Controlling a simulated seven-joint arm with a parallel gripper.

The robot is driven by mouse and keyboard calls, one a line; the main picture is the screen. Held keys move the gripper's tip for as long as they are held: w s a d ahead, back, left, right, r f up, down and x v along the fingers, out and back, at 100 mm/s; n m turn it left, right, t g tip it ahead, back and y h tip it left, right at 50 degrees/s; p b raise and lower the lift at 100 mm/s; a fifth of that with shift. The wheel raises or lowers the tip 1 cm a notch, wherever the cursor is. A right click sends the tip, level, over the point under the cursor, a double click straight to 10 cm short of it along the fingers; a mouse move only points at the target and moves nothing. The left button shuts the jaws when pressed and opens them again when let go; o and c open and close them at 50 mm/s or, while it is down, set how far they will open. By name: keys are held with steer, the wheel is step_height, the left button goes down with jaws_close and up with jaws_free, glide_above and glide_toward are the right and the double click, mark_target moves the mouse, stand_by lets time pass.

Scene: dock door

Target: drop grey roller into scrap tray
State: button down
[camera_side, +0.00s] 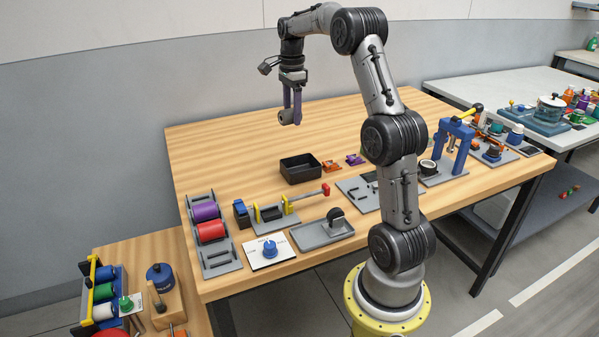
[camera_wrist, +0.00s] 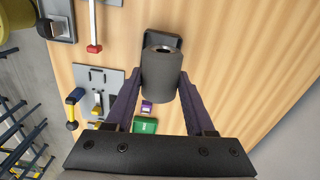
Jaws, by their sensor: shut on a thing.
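My gripper (camera_side: 291,113) is shut on the grey roller (camera_side: 286,117) and holds it well above the wooden table. In the wrist view the roller (camera_wrist: 161,78) sits between the two purple fingers, with a dark hole in its end. A black open tray (camera_side: 301,176), which looks like the scrap tray, stands on the table below my gripper, and its inside looks empty. In the wrist view a dark edge (camera_wrist: 172,41) shows behind the roller; it is probably this tray, mostly hidden.
Orange (camera_side: 331,166) and purple (camera_side: 354,159) parts lie right of the black tray. A rack (camera_side: 222,262) with purple and red rollers stands at the left edge. A slide fixture (camera_side: 273,213), a blue knob plate (camera_side: 270,250) and a grey tray (camera_side: 310,240) are nearer. The table's back is clear.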

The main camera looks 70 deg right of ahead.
steer(key=s+d+f+m, duration=0.1)
steer(key=d+f, duration=0.3)
steer(key=f, duration=0.6)
steer(key=shift+s+d+f, duration=0.2)
steer(key=shift+s+d, duration=0.05)
steer(key=shift+s, duration=0.3)
steer(key=shift+c, duration=0.9)
jaws_free()
step_height(320, 180, up, 14)
